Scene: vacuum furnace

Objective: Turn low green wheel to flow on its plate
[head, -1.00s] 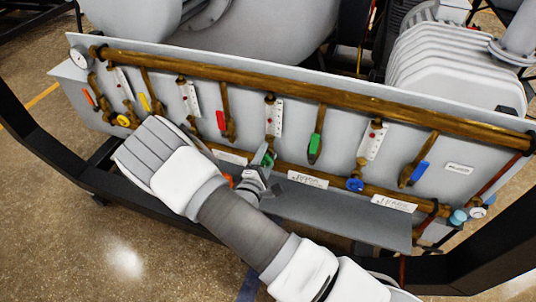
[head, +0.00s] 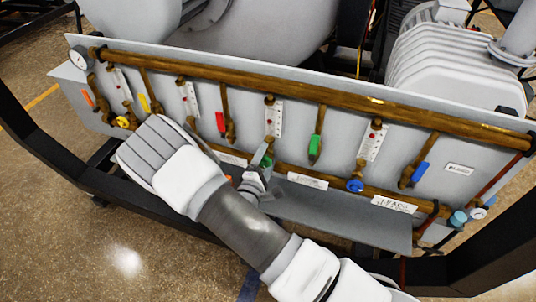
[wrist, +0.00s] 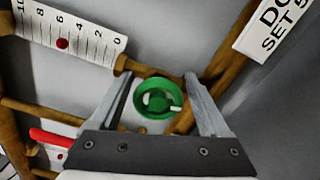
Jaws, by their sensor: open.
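The low green wheel (wrist: 158,98) is a round green knob with a white mark, on a brass pipe. In the wrist view it sits between the two fingers of my gripper (wrist: 160,80), which is open, with a gap showing on each side. In the head view the wheel (head: 267,161) is mostly hidden behind my gripper (head: 262,170). A white plate (wrist: 280,30) reads "DO" and "SET 5", cut off by the frame edge.
A red lever (wrist: 50,138) is left of my gripper in the wrist view. In the head view, a green lever (head: 314,145), a blue wheel (head: 355,185) and a blue lever (head: 420,172) lie to the right. A brass pipe (head: 300,85) runs above.

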